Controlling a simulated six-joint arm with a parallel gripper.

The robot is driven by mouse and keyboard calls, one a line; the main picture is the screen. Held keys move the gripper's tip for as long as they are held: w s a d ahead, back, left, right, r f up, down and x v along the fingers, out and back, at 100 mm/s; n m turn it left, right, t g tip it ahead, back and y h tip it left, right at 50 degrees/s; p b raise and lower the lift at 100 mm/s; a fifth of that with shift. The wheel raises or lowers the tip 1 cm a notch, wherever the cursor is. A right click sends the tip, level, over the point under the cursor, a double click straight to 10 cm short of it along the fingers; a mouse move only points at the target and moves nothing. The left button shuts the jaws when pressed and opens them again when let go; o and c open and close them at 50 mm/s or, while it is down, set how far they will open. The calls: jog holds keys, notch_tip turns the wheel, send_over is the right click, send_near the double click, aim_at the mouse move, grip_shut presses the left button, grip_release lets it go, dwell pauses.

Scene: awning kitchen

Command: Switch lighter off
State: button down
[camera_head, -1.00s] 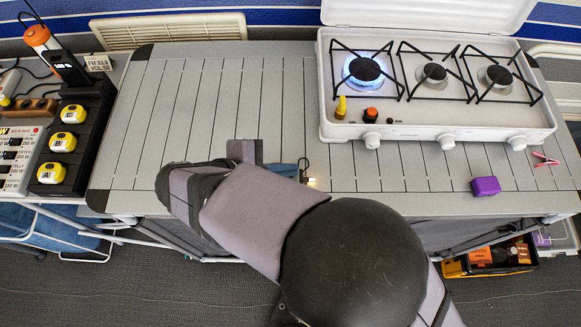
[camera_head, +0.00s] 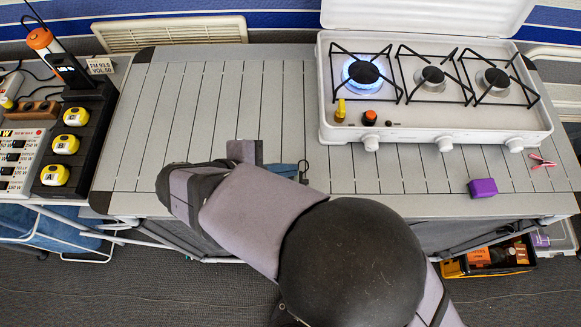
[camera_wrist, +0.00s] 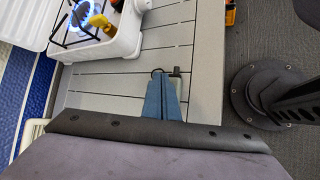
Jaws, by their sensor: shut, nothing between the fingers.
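My gripper (camera_wrist: 162,82) is shut, its blue fingers pointing away from the wrist over the worktop. In the head view my gripper (camera_head: 296,171) is largely hidden by my arm. A small dark item with a black loop (camera_head: 304,166) is at the fingertips, by the worktop's front edge. In the wrist view a grey-green body (camera_wrist: 176,83), probably the lighter, is right beside the fingers, partly hidden by them. No glow shows on it. I cannot tell whether the fingers touch it.
A white stove (camera_head: 436,125) stands at the back right, its left burner (camera_head: 367,70) lit with a blue flame. A yellow item (camera_head: 340,109) and an orange-topped knob (camera_head: 370,116) are on its front. A purple block (camera_head: 483,188) lies to the right. The worktop's left (camera_head: 180,110) is clear.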

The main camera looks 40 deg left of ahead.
notch_tip(320, 180, up, 6)
jog(key=p, duration=0.5)
dwell(0.6)
jog(key=w+d+m+g+h+p, duration=0.1)
jog(key=w+d+m+g+h, duration=0.15)
jog(key=w+d+m, duration=0.4)
jog(key=w+d+m+g+h, duration=0.1)
jog(key=w+d+m+g, duration=0.3)
jog(key=w+d, duration=0.55)
jog(key=s+d+m+g+y, duration=0.1)
jog(key=s+d+m+y, duration=0.1)
jog(key=d+m, duration=0.5)
jog(key=s+d+f+m+g+y+p, duration=0.1)
jog(key=d+m+y, duration=0.2)
jog(key=d+m, duration=0.4)
jog(key=shift+s+d+f+m, duration=0.2)
jog(key=shift+s+d+m, duration=0.15)
jog(key=shift+d, duration=3.8)
